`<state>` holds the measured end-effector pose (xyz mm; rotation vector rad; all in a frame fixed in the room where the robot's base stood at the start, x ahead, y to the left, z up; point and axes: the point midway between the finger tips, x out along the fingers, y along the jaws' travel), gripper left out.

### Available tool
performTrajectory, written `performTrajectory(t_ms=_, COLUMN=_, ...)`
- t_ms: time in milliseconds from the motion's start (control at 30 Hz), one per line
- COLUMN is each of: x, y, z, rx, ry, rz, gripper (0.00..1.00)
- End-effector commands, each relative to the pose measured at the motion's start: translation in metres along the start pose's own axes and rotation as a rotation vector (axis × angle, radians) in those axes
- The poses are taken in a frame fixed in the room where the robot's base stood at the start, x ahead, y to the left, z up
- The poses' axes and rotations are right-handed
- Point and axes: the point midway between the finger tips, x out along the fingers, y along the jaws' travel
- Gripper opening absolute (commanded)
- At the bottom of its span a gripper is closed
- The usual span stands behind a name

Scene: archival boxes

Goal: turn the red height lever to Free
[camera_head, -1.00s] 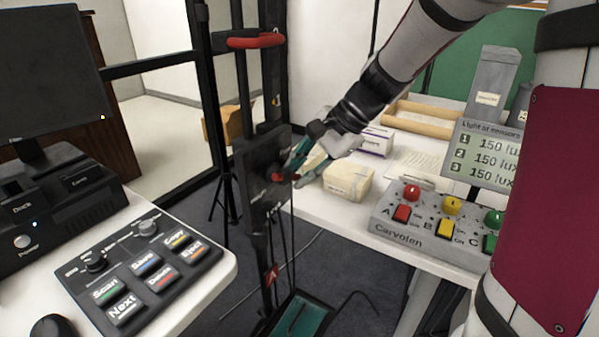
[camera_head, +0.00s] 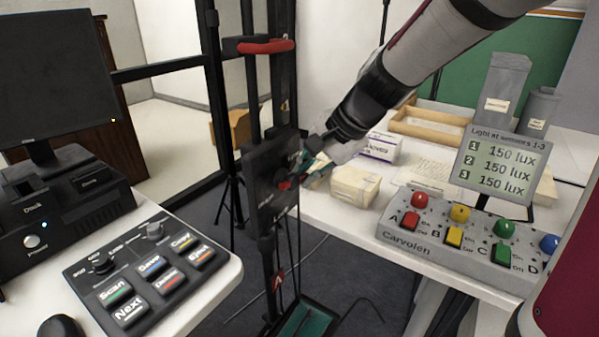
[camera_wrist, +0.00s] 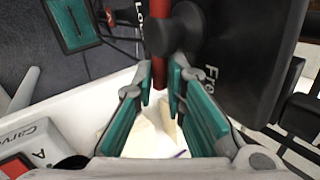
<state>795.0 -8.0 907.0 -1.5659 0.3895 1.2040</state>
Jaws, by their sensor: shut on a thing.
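The red height lever (camera_wrist: 160,40) runs down the top middle of the wrist view, crossed by a dark round knob (camera_wrist: 180,30). Its red also shows on the black panel of the stand (camera_head: 262,170) in the head view. The panel has a "Free" label (camera_wrist: 211,77) to the lever's right and a partly hidden label starting "Lo" to its left. My gripper (camera_wrist: 160,77) has its teal fingers on either side of the lever's end, shut on it. In the head view my gripper (camera_head: 298,174) is at the panel, its fingertips partly hidden.
A red handle (camera_head: 265,47) crosses the stand above the panel. A control desk (camera_head: 140,270) is at the left. A white table with boxes (camera_head: 355,186) and a lamp-button console (camera_head: 450,240) is at the right. Cables hang below the panel.

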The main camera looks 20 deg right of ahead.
Motion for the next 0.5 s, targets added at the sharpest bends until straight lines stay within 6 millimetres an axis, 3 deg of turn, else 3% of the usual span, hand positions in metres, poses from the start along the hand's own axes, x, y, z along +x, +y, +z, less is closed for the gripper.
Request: performTrajectory(t_ms=500, x=-0.0081, y=-0.0039, z=0.0034, rx=-0.137, ry=0.210, rz=-0.028, gripper=0.00)
